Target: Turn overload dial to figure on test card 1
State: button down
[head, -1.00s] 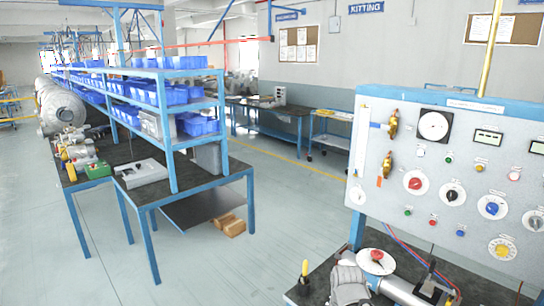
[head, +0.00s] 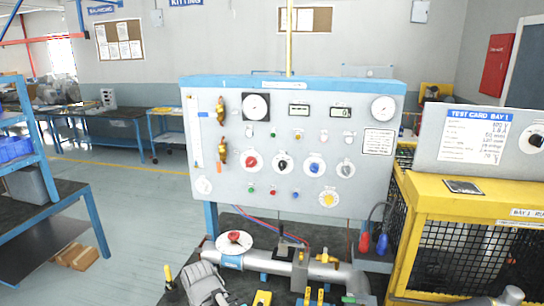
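A grey control panel (head: 230,130) stands upright in the middle of the head view. My gripper is not in view.
Below the panel, a bench holds a pipe (head: 260,263), a red handwheel on a white disc (head: 234,241) and a grey glove (head: 203,283). A yellow mesh cage (head: 480,200) stands at right. A blue-legged table (head: 60,210) stands left, with open floor between.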

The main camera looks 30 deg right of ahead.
aim_at(329, 199)
jog(key=z, duration=2.35)
jog(key=k, duration=0.2)
jog(key=u, duration=0.45)
